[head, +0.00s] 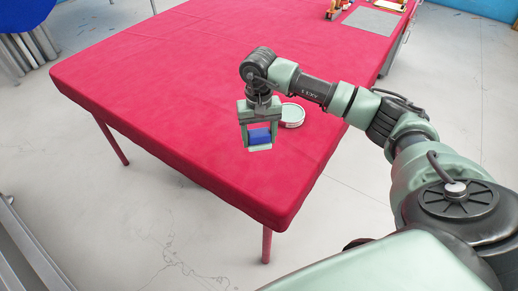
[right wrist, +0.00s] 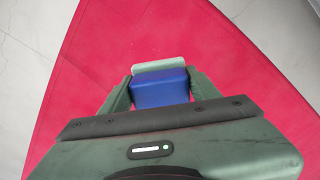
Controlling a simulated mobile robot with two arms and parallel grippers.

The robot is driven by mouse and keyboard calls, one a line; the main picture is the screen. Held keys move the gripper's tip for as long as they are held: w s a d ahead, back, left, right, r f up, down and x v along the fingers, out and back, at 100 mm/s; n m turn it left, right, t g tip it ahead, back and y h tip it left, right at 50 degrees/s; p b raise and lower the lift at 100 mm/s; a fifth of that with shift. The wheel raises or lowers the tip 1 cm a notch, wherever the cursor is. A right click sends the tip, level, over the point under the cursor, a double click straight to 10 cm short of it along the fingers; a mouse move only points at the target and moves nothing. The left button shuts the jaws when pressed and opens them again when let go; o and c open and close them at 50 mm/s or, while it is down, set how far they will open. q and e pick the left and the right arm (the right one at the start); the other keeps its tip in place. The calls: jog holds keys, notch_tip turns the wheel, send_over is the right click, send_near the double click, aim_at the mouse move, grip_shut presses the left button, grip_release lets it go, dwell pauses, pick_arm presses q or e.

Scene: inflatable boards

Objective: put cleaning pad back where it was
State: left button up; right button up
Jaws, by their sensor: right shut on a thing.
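The cleaning pad appears to be the blue block (head: 260,136), with a pale green strip along one side. My right gripper (head: 259,139) is shut on it, with one finger on each side. The right wrist view shows the blue block (right wrist: 160,88) between the fingers, with the pale strip at its far edge. The gripper points down over the front part of the red-covered table (head: 190,70). I cannot tell whether the block touches the cloth. My left gripper is not in view.
A round, pale green and white object (head: 292,115) sits on the table just right of my right gripper. A grey mat (head: 372,21) and small items lie at the far right end. The table's left and middle are clear. Its front corner is close to the gripper.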

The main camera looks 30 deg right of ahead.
aim_at(259, 159)
notch_tip(259, 159, down, 3)
jog(key=shift+r, duration=0.2)
notch_tip(259, 159, down, 3)
jog(key=shift+f+p, duration=0.15)
jog(key=shift+p, duration=0.35)
jog(key=shift+f, duration=0.35)
jog(key=o, duration=1.2)
